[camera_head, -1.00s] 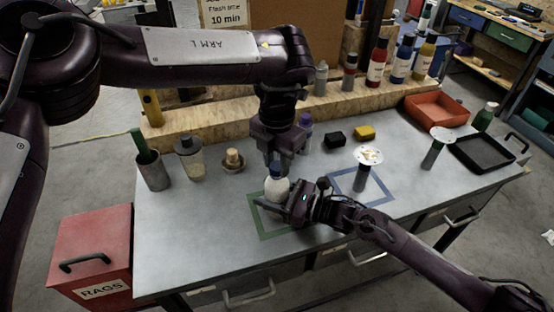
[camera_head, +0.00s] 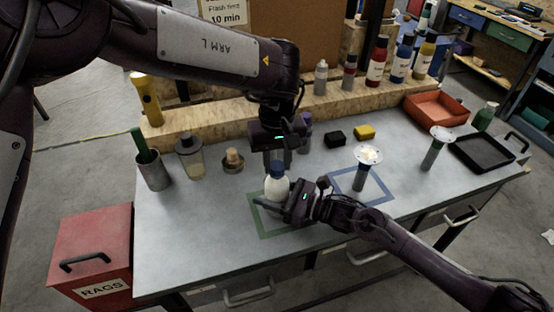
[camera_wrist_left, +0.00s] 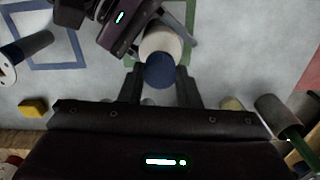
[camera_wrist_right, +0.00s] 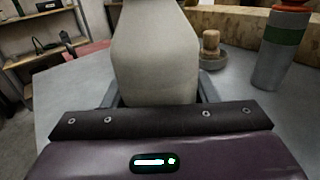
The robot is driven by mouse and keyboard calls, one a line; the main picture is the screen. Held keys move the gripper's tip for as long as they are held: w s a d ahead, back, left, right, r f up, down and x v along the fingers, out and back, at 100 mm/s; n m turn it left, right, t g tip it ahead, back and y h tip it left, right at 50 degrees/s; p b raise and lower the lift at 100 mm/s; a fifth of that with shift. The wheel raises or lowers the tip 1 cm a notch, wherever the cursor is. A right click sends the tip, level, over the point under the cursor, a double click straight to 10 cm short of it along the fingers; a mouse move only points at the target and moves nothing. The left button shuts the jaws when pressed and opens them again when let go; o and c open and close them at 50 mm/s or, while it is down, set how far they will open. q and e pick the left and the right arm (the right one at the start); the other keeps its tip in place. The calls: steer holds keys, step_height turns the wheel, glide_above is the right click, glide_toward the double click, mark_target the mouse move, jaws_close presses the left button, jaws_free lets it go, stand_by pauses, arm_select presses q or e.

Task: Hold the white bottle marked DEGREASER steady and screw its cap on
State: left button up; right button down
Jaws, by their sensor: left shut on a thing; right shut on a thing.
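The white bottle (camera_head: 275,190) stands upright in the green square outline (camera_head: 262,232) on the grey bench. Its marking cannot be read from here. My right gripper (camera_head: 275,200) is shut on the bottle's body from the right side; the bottle fills the space between its fingers in the right wrist view (camera_wrist_right: 155,60). The blue cap (camera_head: 277,171) is on top of the bottle. My left gripper (camera_head: 278,168) points down from above and is shut on the cap, which shows between its fingers in the left wrist view (camera_wrist_left: 160,72). How far the cap is threaded cannot be seen.
A blue square outline (camera_head: 385,199) with a disc-topped tool (camera_head: 361,178) lies to the right. A cup (camera_head: 153,174), a jar (camera_head: 190,160) and a brush-like item (camera_head: 233,160) stand to the left. Black and yellow blocks (camera_head: 364,132) lie behind. The front left bench is clear.

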arm_select(q)
steer(key=shift+w, duration=0.1)
steer(key=o, duration=0.9)
steer(key=shift+o, duration=0.2)
steer(key=shift+r, duration=2.25)
steer(key=shift+c, duration=0.4)
